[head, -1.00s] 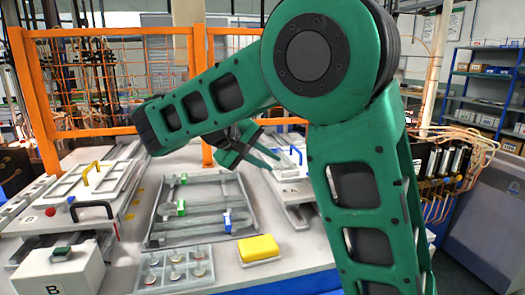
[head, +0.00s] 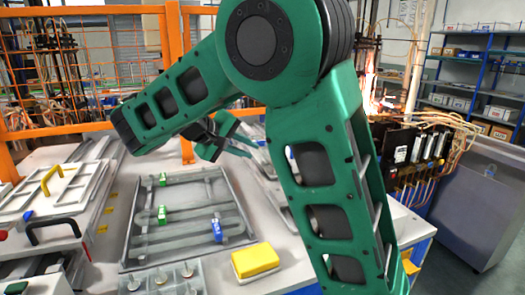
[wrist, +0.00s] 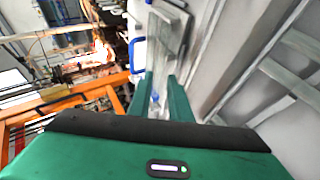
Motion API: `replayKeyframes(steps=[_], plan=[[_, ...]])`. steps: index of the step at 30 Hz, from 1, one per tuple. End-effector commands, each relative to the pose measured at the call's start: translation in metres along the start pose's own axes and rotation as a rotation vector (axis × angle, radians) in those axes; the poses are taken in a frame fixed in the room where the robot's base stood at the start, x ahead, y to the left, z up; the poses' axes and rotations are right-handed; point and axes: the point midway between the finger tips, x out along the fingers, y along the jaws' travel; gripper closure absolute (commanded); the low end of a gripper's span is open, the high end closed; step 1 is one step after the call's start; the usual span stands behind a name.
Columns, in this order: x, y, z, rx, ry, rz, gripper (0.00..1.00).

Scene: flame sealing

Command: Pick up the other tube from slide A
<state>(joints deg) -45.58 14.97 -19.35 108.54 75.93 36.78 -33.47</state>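My gripper (head: 240,148) is in the upper middle of the head view, beyond the grey tray, with its fingers pointing right and down. In the wrist view its two green fingers (wrist: 160,98) stand apart, and a narrow pale piece with small blue spots shows between them; I cannot tell whether this is a tube or whether the fingers touch it. A grey slide with a blue handle (wrist: 138,53) lies ahead of the fingers. In the head view my arm hides most of this right-hand slide (head: 268,172). I cannot make out its letter.
A grey tray (head: 128,240) with green and blue clips lies mid-table. A yellow sponge-like block (head: 255,260) is at the front. A slide with yellow and black handles (head: 88,195) stands left. An orange mesh fence (head: 175,85) runs behind. A glowing burner area (head: 390,98) is back right.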

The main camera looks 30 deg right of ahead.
Motion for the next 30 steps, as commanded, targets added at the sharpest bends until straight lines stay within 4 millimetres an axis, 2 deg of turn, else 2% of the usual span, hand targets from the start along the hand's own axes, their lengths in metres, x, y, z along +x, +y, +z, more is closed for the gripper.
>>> replayKeyframes(steps=[5, 12, 22, 23, 24, 25, 30], plan=[[0.014, 0.001, 0.003, 0.0, -0.001, 0.001, 0.82], [0.046, 0.001, 0.006, -0.001, -0.002, 0.001, 0.82], [0.055, -0.001, 0.007, -0.004, -0.005, -0.001, 0.82], [0.056, -0.001, 0.007, -0.004, -0.006, -0.001, 0.87], [0.056, -0.001, 0.007, -0.004, -0.007, -0.001, 0.96], [0.056, -0.001, 0.008, -0.005, -0.008, -0.001, 1.0], [0.056, -0.002, 0.008, -0.008, -0.009, -0.003, 1.0]])
